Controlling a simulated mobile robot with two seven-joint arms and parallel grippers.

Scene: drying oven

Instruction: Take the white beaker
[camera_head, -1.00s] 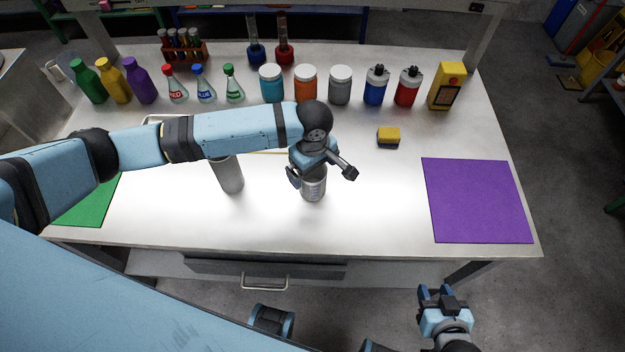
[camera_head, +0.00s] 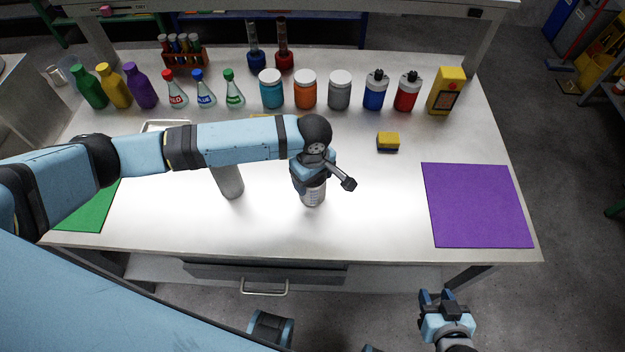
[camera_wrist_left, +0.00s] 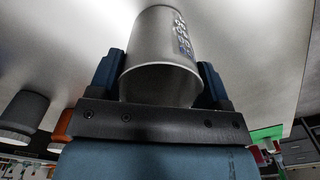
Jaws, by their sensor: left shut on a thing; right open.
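The white beaker (camera_head: 313,194) looks greyish white with dark markings and stands upright on the bench in the head view, its upper part hidden by my left gripper (camera_head: 309,178). In the left wrist view, the beaker (camera_wrist_left: 162,55) sits between the two fingers of my left gripper (camera_wrist_left: 160,80), which is shut on it. I cannot tell whether its base touches the bench. My right gripper (camera_head: 437,297) is open and empty, low at the right in front of the bench.
A grey cylinder (camera_head: 230,182) stands left of the beaker, partly under my left arm. A purple mat (camera_head: 477,205) lies at the right, a green mat (camera_head: 90,212) at the left. A sponge (camera_head: 388,142) lies behind right. Bottles, flasks and jars line the back.

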